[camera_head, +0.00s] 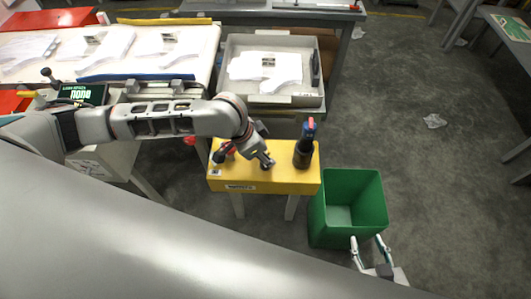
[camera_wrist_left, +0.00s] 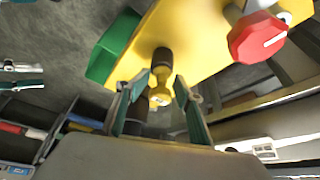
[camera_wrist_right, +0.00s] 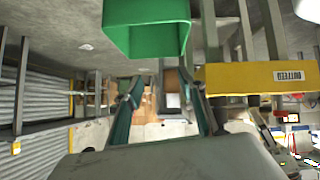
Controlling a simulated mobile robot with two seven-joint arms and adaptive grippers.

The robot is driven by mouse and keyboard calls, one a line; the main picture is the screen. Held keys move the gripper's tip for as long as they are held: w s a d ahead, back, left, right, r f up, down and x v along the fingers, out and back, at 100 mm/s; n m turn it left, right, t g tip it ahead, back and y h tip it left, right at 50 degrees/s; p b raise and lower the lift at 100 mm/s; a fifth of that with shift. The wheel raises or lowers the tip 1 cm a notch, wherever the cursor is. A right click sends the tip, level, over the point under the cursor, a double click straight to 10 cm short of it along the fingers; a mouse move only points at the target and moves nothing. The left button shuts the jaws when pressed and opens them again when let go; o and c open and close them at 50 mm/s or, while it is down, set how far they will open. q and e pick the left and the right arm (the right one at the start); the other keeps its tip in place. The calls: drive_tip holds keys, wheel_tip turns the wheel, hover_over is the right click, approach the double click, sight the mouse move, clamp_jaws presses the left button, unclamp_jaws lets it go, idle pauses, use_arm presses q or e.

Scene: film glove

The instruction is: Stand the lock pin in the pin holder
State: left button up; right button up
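The yellow stand (camera_head: 290,180) carries a dark upright piece (camera_head: 304,150) with a blue and red top; I cannot tell whether it is the pin holder. My left gripper (camera_head: 266,161) is low over the stand, left of that piece. In the left wrist view, its fingers (camera_wrist_left: 163,80) close around the yellow part of what looks like the lock pin (camera_wrist_left: 160,92). A short black cylinder (camera_wrist_left: 162,57) lies just beyond it against the yellow top; whether it belongs to the pin is unclear. My right gripper (camera_head: 368,243) is open and empty beside the green bin.
A red octagonal knob (camera_wrist_left: 258,37) is on the stand, left of my left gripper in the head view. The green bin (camera_head: 345,190) stands right of the stand. A grey tray (camera_head: 270,100) and a white table (camera_head: 120,60) are behind. Floor at right is mostly clear.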

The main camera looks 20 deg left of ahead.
use_arm(q)
drive_tip(key=shift+s+f, duration=0.15)
drive_tip(key=shift+f, duration=0.1)
drive_tip(key=shift+r, duration=0.25)
drive_tip(key=p+v, duration=0.4)
drive_tip(key=v, duration=0.8)
drive_tip(key=shift+r, duration=0.5)
use_arm(e)
drive_tip(key=r, duration=0.3)
drive_tip(key=shift+a, duration=0.4)
drive_tip(key=shift+w, duration=0.15)
use_arm(q)
drive_tip(key=shift+d, duration=0.15)
